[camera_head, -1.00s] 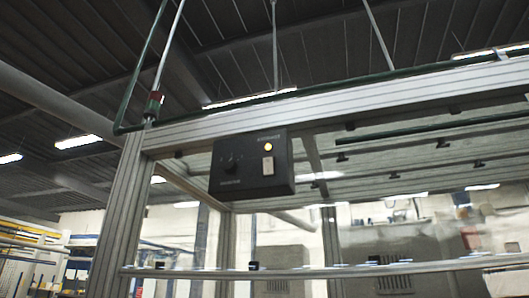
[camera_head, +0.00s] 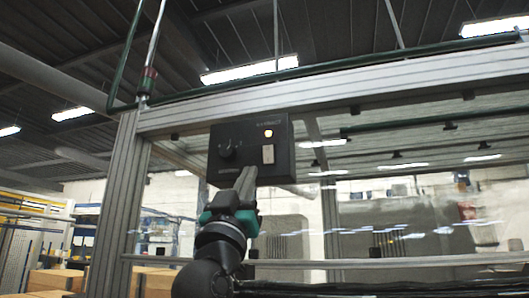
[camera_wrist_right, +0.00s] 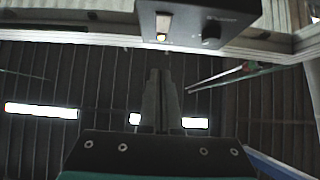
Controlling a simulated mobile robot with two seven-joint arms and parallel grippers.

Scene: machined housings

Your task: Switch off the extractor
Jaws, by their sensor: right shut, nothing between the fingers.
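A dark control box (camera_head: 248,143) with lettering, partly legible as "EXTRACT", is fixed under the frame's top beam. My left gripper is out of view.
The aluminium top beam (camera_head: 350,98) runs above the box, and an upright post (camera_head: 121,200) stands to its left. A green pipe (camera_head: 330,73) runs along the top. Clear panels and a lower rail (camera_head: 400,263) lie below. Cardboard boxes (camera_head: 55,280) stand at lower left.

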